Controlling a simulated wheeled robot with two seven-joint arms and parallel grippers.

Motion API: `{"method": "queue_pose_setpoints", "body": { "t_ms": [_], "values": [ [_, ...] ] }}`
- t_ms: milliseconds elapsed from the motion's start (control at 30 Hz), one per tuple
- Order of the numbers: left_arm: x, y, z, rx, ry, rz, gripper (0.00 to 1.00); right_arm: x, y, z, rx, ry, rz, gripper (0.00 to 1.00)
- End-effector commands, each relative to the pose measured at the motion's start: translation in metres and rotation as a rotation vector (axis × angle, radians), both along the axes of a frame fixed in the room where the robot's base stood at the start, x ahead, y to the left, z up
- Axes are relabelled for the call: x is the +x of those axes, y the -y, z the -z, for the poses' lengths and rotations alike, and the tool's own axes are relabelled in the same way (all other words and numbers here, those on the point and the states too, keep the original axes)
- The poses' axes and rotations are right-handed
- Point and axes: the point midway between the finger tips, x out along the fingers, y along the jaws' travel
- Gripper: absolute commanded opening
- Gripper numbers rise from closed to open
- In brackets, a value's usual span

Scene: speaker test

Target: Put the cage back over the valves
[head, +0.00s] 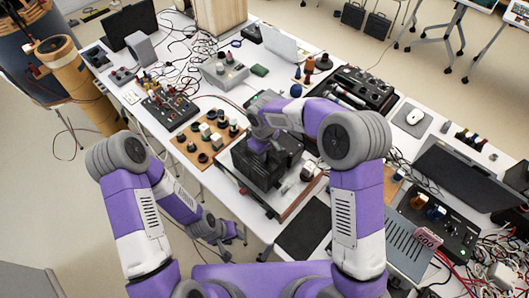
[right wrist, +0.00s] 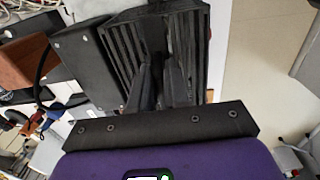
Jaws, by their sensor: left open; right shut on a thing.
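The cage (head: 270,175) is a black slatted box, at the middle of the table in the head view. It is over the light-coloured amplifier chassis (head: 287,213); I cannot tell whether it touches it. My right gripper (head: 262,147) reaches down from above and is shut on the cage's upper part. In the right wrist view the fingers (right wrist: 162,85) meet the dark slatted cage (right wrist: 190,45). I cannot make out the valves; the cage and arm hide what is under it. My left gripper (head: 235,236) is open and empty, low beside the table's front edge, away from the cage.
A wooden board with several knobs and sockets (head: 188,148) lies just left of the chassis. A black case (head: 362,88) is behind on the right. A dark mat (head: 303,230) lies in front. Cables and instruments crowd both table ends.

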Motion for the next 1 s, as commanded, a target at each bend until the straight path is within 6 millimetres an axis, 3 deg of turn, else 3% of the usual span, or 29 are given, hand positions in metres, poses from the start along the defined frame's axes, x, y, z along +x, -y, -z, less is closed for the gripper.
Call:
{"method": "queue_pose_setpoints", "body": {
  "t_ms": [700, 733, 900, 1000],
  "values": [
    [-0.0001, 0.0, 0.0062, 0.0, 0.0, 0.0, 0.43, 0.0003, -0.0003, 0.0076, 0.0, 0.001, 0.0, 0.0],
    [0.0, 0.0, 0.006, 0.0, 0.0, 0.0, 0.43, 0.0004, -0.0002, 0.0073, 0.0, 0.001, 0.0, 0.19],
    [0.0, 0.0, 0.0057, 0.0, 0.0, 0.0, 0.43, 0.0002, -0.0002, 0.0071, 0.001, 0.001, 0.0, 0.45],
    [0.0, 0.0, 0.0057, 0.0, 0.0, 0.0, 0.43, 0.0002, -0.0001, 0.0072, 0.001, 0.001, 0.0, 0.46]
  ]
}}
